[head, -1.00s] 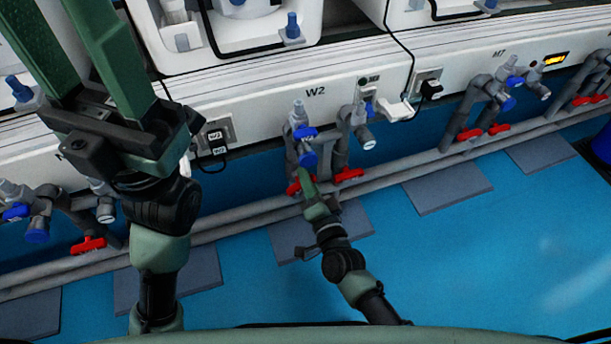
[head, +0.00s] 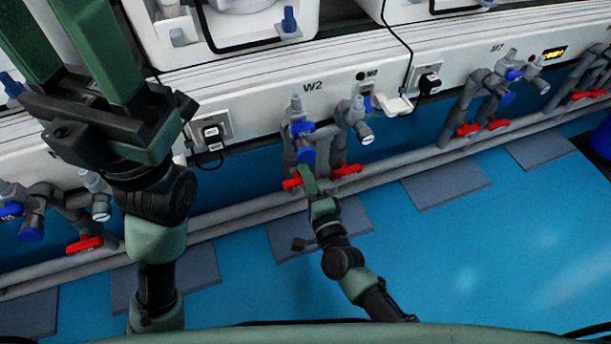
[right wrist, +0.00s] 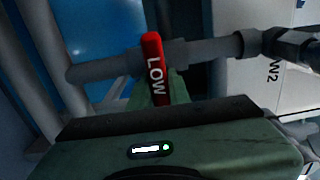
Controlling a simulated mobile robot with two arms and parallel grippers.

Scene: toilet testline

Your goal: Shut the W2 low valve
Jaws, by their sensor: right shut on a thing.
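The W2 low valve's red handle (head: 291,184) is low on the left grey pipe under the W2 label. In the right wrist view the handle (right wrist: 154,65) bears the word LOW and lies crosswise to its grey pipe. My right gripper (head: 309,183) is shut on this handle. In the right wrist view the green fingers (right wrist: 162,90) meet the handle, and their hold is partly hidden by the gripper body. My left gripper (head: 65,45) is open at the upper left, fingers wide apart, with its fingertips cut off by the frame.
A second red handle (head: 347,170) is close to the right of my right gripper. Blue-knobbed fittings (head: 302,128) stand just above. Long grey pipes (head: 400,163) run along the wall base. A white W2 panel (head: 260,98) is behind.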

